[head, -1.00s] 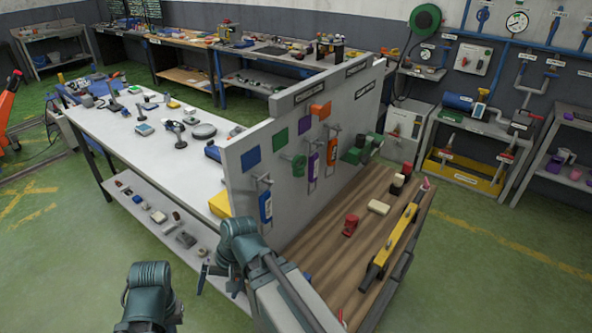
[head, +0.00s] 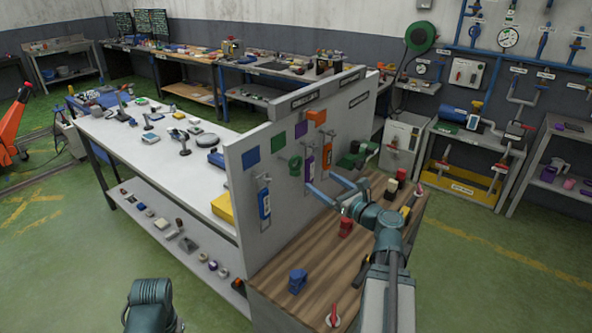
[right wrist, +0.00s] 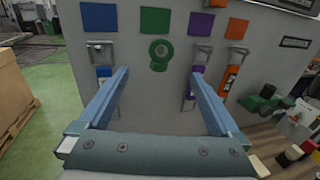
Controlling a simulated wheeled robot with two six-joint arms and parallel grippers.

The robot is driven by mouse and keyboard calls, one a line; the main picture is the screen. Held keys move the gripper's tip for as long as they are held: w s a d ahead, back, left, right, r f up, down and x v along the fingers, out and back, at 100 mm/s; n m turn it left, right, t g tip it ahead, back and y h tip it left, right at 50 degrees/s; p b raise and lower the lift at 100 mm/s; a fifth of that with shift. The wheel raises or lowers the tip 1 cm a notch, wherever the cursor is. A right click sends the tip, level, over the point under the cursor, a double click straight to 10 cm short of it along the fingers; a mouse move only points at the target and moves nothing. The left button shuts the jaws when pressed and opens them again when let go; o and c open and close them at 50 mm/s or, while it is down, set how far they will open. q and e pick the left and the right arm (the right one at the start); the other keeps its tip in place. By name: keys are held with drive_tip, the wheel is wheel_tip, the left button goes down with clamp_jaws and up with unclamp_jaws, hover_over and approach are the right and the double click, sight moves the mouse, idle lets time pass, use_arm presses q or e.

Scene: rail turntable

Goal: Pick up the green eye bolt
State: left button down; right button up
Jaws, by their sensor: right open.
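The green eye bolt (head: 295,165) is on the grey upright panel (head: 245,200), below a green square (head: 279,141). In the right wrist view the green eye bolt (right wrist: 160,52) shows its ring face-on, near the middle and beyond the fingertips. My right gripper (head: 320,180) is open and empty, its fingers pointing at the panel. In the right wrist view my right gripper (right wrist: 158,76) has its two blue fingers wide apart, one on each side of the bolt in the picture, without touching it. My left gripper is out of view.
A blue tagged item (head: 264,203) hangs left of the bolt; a purple one (head: 309,168) and an orange one (head: 327,155) hang close on its right. A blue part (head: 297,281) and a red part (head: 345,227) stand on the wooden bench (head: 275,297).

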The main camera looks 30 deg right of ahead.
sight(296, 162)
drive_tip(key=w, duration=0.3)
drive_tip(key=w+a, duration=0.1)
drive_tip(key=w, duration=0.4)
drive_tip(key=shift+w+a, duration=0.15)
drive_tip(key=shift+w, duration=0.25)
drive_tip(key=w, duration=0.4)
drive_tip(key=shift+w+f, duration=0.1)
drive_tip(key=shift+w, duration=0.1)
drive_tip(key=shift+w+a, duration=0.15)
drive_tip(key=shift+w, duration=0.3)
drive_tip(key=shift+s, duration=0.1)
drive_tip(key=shift+c, duration=0.3)
clamp_jaws()
